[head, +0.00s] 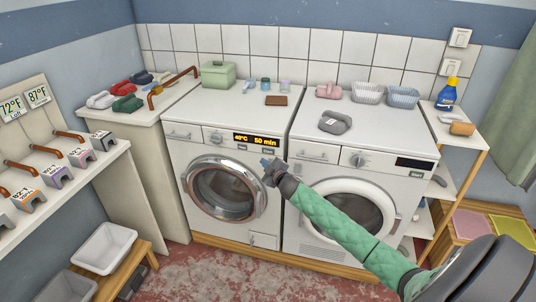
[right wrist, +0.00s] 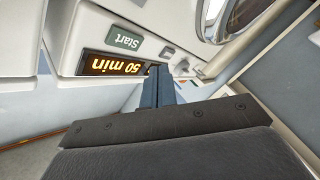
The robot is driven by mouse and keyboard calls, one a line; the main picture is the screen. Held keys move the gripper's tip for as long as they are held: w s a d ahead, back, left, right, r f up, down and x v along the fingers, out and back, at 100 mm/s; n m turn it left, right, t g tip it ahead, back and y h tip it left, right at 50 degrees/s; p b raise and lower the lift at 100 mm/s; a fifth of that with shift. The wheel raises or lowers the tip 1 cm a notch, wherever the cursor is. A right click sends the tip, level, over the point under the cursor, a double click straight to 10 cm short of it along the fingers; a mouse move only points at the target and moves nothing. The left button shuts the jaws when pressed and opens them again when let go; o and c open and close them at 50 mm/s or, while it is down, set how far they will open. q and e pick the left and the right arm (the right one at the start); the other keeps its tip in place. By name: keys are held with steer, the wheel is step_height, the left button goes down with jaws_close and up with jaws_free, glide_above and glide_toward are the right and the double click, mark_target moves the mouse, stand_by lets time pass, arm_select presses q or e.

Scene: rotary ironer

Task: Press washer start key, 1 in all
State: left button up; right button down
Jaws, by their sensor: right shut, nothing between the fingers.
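The left washer (head: 222,175) has a lit display (head: 256,140) reading 40°C and 50 min. Its start key (right wrist: 125,38), a grey-green block marked "Start", shows upside down in the right wrist view beside the lit display (right wrist: 115,66). In the head view, small keys sit under the display and the labels are too small to read. My right gripper (head: 268,165) is shut and empty, in front of the washer just below the right end of the display. Its blue fingers (right wrist: 157,85) show in the wrist view, apart from the start key in the picture. My left gripper is out of view.
A second machine (head: 350,190) with a dark display stands to the right. A round door (head: 222,190) is below my gripper.

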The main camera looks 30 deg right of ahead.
mark_target(263, 151)
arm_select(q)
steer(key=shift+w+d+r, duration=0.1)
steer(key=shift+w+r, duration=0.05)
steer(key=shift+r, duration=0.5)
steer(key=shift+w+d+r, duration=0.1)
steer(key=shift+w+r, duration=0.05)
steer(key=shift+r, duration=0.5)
arm_select(e)
steer(key=shift+w+d, duration=1.35)
steer(key=shift+d, duration=0.25)
steer(key=shift+w+d, duration=0.1)
steer(key=shift+w+d, duration=0.15)
steer(key=shift+d, duration=0.05)
